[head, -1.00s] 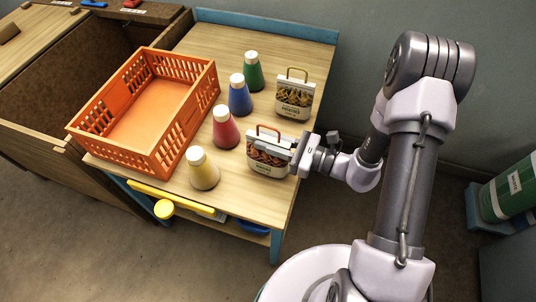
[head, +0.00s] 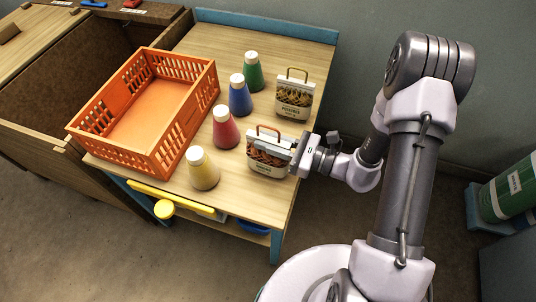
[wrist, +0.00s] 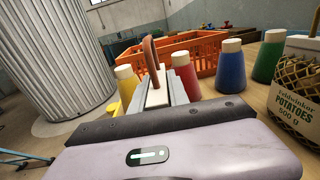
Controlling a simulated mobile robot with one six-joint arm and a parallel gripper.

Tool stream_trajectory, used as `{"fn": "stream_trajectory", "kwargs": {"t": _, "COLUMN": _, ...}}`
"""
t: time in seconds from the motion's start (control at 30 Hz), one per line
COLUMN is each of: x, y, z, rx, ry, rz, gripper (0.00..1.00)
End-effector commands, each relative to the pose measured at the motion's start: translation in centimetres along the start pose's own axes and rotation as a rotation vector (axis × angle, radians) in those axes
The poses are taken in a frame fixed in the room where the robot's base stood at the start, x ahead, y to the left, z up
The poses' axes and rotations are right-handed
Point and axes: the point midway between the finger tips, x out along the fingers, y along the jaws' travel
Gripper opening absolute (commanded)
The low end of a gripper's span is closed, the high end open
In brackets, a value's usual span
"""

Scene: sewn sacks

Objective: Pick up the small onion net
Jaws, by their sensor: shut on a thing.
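The small onion net (head: 267,157) is a squat sack with reddish contents in netting, a pale label and a brown loop handle. It stands upright at the front right of the wooden table (head: 205,50). My gripper (head: 294,150) reaches it from the right and is shut on its upper band, just below the handle. In the wrist view, the onion net's brown handle (wrist: 150,52) rises beyond my gripper (wrist: 157,92); most of the sack is hidden. A similar sack labelled potatoes (head: 295,97) stands behind it, and also shows at the right of the wrist view (wrist: 296,95).
Yellow (head: 203,174), red (head: 225,132), blue (head: 240,99) and green (head: 253,75) bottles with pale caps stand in a row left of the sacks. An orange crate (head: 172,140) stands further left, empty. Clear tabletop lies at the back.

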Motion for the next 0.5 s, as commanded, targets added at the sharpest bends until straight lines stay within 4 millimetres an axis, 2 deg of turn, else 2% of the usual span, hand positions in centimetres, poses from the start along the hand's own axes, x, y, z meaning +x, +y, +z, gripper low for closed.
{"fn": "stream_trajectory", "kwargs": {"t": 0.5, "x": -0.02, "y": 0.18, "z": 0.17, "rx": 0.002, "ry": 0.004, "rz": 0.004, "gripper": 0.0}}
